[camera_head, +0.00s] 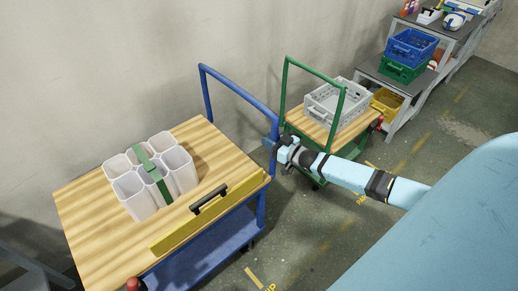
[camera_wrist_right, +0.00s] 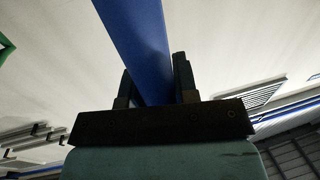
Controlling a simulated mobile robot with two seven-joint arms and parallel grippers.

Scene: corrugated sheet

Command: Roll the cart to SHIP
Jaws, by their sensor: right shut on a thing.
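The cart with the blue frame (camera_head: 208,257) and wooden top stands at the left and centre of the head view. Its blue push handle (camera_head: 238,88) rises at the far right end. My right gripper (camera_head: 272,145) is shut on the right upright of that handle. In the right wrist view the blue bar (camera_wrist_right: 137,45) runs between the two fingers (camera_wrist_right: 152,88). Yellow floor lettering (camera_head: 268,287), only partly readable, shows at the bottom edge beside the cart. My left gripper is not in view.
A green-handled cart (camera_head: 333,127) with a grey crate (camera_head: 338,101) stands just behind. Shelving with blue (camera_head: 411,46) and green crates is farther back. Floor at right is open.

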